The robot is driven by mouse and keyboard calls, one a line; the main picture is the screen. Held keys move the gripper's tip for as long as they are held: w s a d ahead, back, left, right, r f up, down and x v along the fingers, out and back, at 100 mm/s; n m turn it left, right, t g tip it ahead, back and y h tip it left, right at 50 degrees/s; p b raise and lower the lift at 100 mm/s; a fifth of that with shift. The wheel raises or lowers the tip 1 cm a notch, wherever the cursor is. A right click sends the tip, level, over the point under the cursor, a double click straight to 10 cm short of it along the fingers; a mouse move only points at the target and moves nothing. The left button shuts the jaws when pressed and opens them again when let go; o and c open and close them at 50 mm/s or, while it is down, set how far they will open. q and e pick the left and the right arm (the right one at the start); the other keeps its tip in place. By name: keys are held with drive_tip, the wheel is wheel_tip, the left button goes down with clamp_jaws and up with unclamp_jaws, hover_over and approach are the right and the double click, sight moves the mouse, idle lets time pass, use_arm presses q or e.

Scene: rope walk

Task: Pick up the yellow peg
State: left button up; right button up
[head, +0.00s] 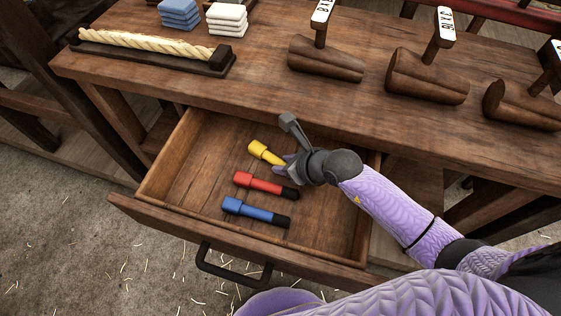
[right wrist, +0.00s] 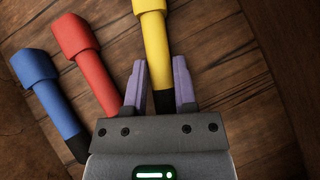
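The yellow peg (head: 264,152) lies in the open drawer, the farthest back of three pegs; its thick yellow head points left and its dark end is hidden by my right gripper (head: 287,168). In the right wrist view, the yellow peg (right wrist: 156,45) runs between the two lavender fingers of my right gripper (right wrist: 160,72), with its dark end near the palm. The fingers stand apart, one on each side of the shaft. I cannot tell whether they touch it. My left gripper is not in view.
A red peg (head: 262,184) and a blue peg (head: 252,211) lie in front of the yellow one in the drawer (head: 190,219). In the right wrist view the red peg (right wrist: 88,60) is close to the left finger. The workbench (head: 255,80) edge overhangs behind.

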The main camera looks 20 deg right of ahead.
clamp_jaws()
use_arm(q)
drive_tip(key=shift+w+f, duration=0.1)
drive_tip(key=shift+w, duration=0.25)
use_arm(e)
drive_tip(key=shift+r+p, duration=0.8)
drive_tip(key=shift+r, duration=0.1)
drive_tip(key=s, duration=0.1)
drive_tip(key=s+d+p, duration=0.2)
drive_tip(key=shift+s+d+r, duration=0.15)
drive_tip(key=shift+s+r, duration=0.05)
drive_tip(key=shift+r, duration=0.05)
use_arm(q)
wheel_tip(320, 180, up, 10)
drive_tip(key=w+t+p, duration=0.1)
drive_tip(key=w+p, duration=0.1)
drive_tip(key=p, duration=0.4)
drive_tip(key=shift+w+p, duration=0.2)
drive_tip(key=shift+p, duration=0.1)
use_arm(e)
drive_tip(key=shift+r, duration=6.35)
